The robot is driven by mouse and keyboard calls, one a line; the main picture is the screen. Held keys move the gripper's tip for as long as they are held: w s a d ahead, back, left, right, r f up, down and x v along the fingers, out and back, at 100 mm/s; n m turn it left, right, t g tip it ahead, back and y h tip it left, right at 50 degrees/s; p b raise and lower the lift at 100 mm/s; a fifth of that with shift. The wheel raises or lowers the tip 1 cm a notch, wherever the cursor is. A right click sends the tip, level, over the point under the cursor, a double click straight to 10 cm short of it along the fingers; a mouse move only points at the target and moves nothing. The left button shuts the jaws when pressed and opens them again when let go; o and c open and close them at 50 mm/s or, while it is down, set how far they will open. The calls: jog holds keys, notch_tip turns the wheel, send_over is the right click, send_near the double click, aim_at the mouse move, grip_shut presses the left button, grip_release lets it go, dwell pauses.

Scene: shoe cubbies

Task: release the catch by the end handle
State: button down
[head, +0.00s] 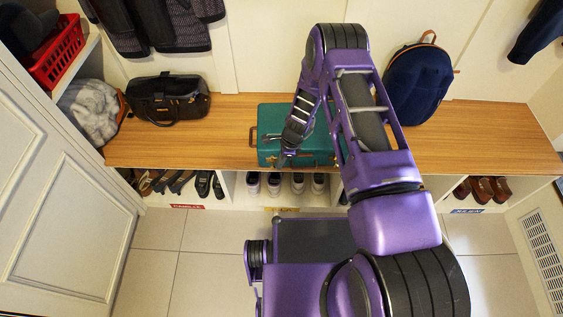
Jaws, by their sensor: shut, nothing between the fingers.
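A teal case (270,118) lies flat and closed on the wooden bench. A brown handle (253,137) sticks out from its left end. My gripper (286,157) is at the case's front edge, left of its middle and right of the end handle. It is shut and looks empty. It points down and looks very close to the case, but I cannot tell whether it touches. Small light metal fittings show along the case's front edge. The catch by the end handle is too small to make out, and my arm covers part of the case's right side.
A black handbag (168,98) stands on the bench to the left, and a navy backpack (418,84) to the right. Bare bench (480,130) lies right of the case. Shoes (296,183) fill cubbies below. A red basket (58,52) sits on a shelf at upper left.

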jog(key=shift+a+b, duration=0.5)
jog(key=shift+a, duration=0.6)
jog(key=d+r+p, duration=0.1)
jog(key=d+r, duration=0.5)
jog(key=r, duration=0.5)
jog(key=shift+d, duration=0.15)
